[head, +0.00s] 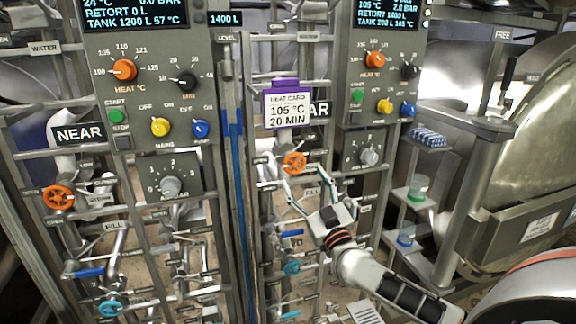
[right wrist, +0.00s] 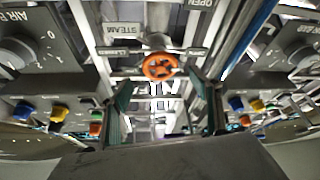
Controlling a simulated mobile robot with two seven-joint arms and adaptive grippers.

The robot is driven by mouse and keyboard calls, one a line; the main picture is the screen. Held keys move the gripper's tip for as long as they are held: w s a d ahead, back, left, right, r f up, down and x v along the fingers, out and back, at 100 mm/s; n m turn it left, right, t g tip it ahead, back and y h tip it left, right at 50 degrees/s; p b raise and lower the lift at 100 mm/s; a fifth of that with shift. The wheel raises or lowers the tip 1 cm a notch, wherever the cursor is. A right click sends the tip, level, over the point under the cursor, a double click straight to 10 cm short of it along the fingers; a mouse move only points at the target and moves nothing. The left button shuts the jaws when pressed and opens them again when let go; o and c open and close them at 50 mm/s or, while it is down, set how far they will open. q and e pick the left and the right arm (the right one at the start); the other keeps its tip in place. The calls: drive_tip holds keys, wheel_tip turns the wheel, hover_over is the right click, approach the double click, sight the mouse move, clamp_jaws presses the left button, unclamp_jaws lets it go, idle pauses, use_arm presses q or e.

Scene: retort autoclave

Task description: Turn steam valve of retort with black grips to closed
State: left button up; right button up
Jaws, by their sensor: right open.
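An orange steam valve wheel (head: 294,163) sits on the pipework of the right-hand panel, below the purple-topped card. In the right wrist view the orange wheel (right wrist: 160,67) shows beside a STEAM label (right wrist: 120,28). My right gripper (head: 307,183) is open, just below and in front of this wheel. Its fingers stand apart with the wheel ahead between them, and I see no contact. A second orange wheel (head: 58,197) is on the left panel, marked NEAR. I cannot make out any black grips on a retort. My left gripper is not in view.
A heat card (head: 288,108) reading 105 °C, 20 MIN hangs above the right wheel. Knobs, blue levers and small pipes crowd around. A shelf with jars (head: 418,187) and a large metal vessel (head: 520,150) stand at right.

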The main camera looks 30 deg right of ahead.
sight(296, 165)
drive_tip(key=x, duration=0.7)
drive_tip(key=shift+f, duration=0.1)
drive_tip(key=c, duration=1.1)
